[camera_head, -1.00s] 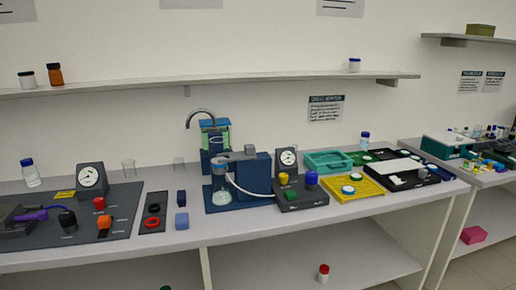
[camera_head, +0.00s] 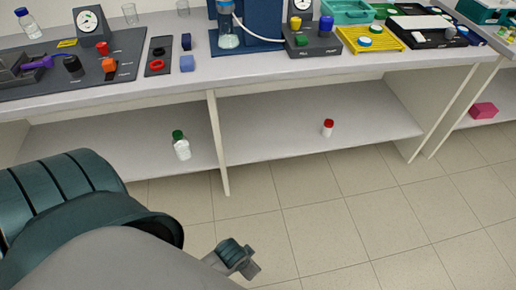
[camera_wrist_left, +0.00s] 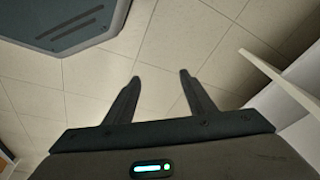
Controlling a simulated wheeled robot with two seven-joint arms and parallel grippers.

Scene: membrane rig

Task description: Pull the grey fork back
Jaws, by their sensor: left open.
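No grey fork can be made out for certain. At the far left of the bench in the head view, a dark grey block (camera_head: 14,72) stands on a dark panel (camera_head: 80,83) with a purple part (camera_head: 40,63) beside it; the picture edge cuts the block off. My left arm comes in at the lower left, in front of the bench and over the floor. In the left wrist view my left gripper (camera_wrist_left: 160,82) is open and empty, its two dark fingers apart above floor tiles. My right gripper is not in view.
The panel also carries a dial (camera_head: 91,25), a red knob (camera_head: 102,48), a black knob (camera_head: 73,66) and an orange knob (camera_head: 109,66). A green-capped bottle (camera_head: 181,146) and a red-capped jar (camera_head: 328,128) stand on the lower shelf. The floor in front is clear.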

